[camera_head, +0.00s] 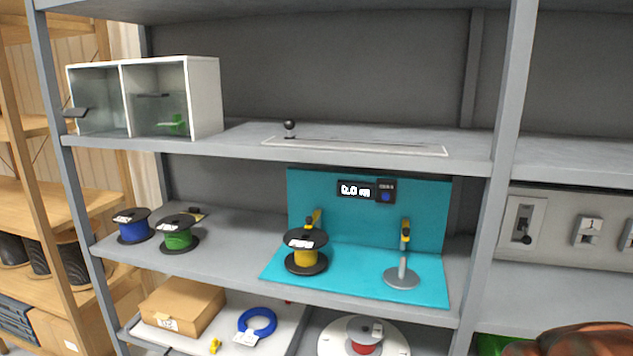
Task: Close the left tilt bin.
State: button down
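A white two-compartment bin unit (207,98) stands on the upper shelf at the far left. Its left tilt bin (98,92) has a clear front. The dark handle (75,112) of this bin sticks out lower and further forward than the other one, so the bin looks tilted open; how far is hard to tell. The right tilt bin (145,112) has its dark handle (153,95) higher up, looks shut, and shows a green item (173,124) behind its clear front. My gripper is not in view.
A black-knobbed lever (289,128) and a long slotted plate (355,146) are on the same shelf to the right. A grey upright (48,70) stands near the unit's left side. Blue (133,229), green (177,237) and yellow (306,256) reels sit below.

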aim_at(79, 113)
jog(key=u, duration=1.55)
jog(key=k, duration=0.3)
jog(key=u, duration=0.95)
jog(key=i, duration=0.65)
jog(key=z, duration=0.55)
jog(key=i, duration=0.6)
jog(key=z, duration=0.55)
